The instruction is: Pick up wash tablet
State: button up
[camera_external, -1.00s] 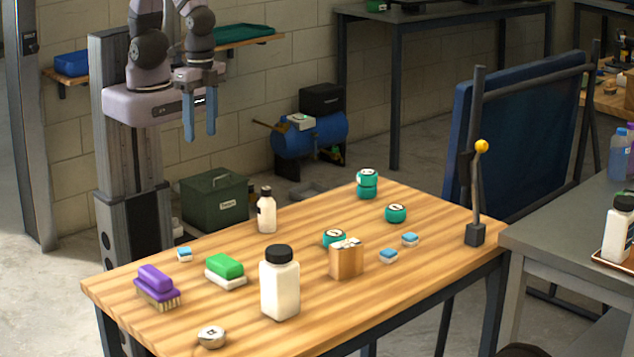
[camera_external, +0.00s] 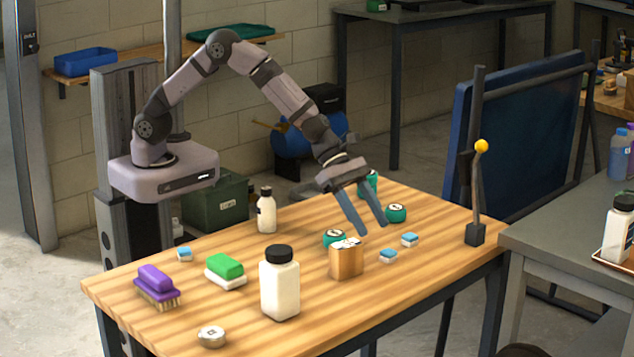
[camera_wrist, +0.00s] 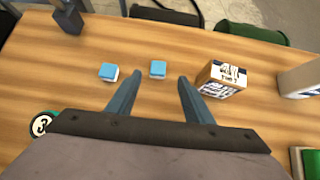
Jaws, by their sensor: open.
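Three small wash tablets, blue on top and white below, lie on the wooden table. One (camera_external: 388,257) lies right of the cardboard box, another (camera_external: 410,240) is just beyond it to the right, and a third (camera_external: 184,254) is at the far left. In the wrist view, two tablets show: one (camera_wrist: 158,69) just ahead of the gap between my fingers and one (camera_wrist: 109,73) to its left. My gripper (camera_external: 374,228) is open and empty, pointing down above the table near these two tablets. Its fingers also show in the wrist view (camera_wrist: 160,84).
The cardboard box (camera_external: 346,262) stands close to the tablets. A lever post (camera_external: 475,233) stands at the right. A white bottle (camera_external: 280,287), green sponge (camera_external: 226,267) and purple brush (camera_external: 157,286) occupy the left half.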

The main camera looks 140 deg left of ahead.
aim_at(390, 251)
jog(key=shift+w+a+f, duration=0.1)
jog(key=shift+a, duration=0.1)
jog(key=shift+p+x, duration=0.7)
jog(key=shift+x, duration=2.9)
jog(key=c, duration=1.1)
notch_tip(390, 251, up, 10)
jog(key=p, duration=0.3)
